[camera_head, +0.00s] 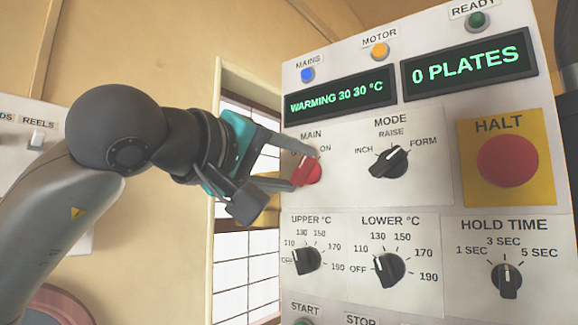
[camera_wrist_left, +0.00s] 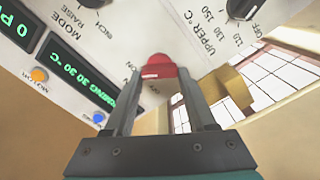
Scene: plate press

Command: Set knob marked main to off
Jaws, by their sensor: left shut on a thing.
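The red knob marked MAIN (camera_head: 311,172) is on the upper left of the press's pale front panel. The word ON shows at its upper right; any OFF mark is hidden behind my gripper. My left gripper (camera_head: 301,168) reaches in from the left and is shut on the knob, one finger above and one below. In the left wrist view the red knob (camera_wrist_left: 158,68) sits between the tips of my left gripper (camera_wrist_left: 157,78). I cannot tell exactly where the knob points. My right gripper is not in view.
The black MODE knob (camera_head: 389,161) is just right of the MAIN knob. The UPPER °C knob (camera_head: 306,261) is below it. A red HALT button (camera_head: 507,160) is at the far right. The left display (camera_head: 340,101) reads WARMING 30 30 °C. The MAINS lamp (camera_head: 307,74) is blue.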

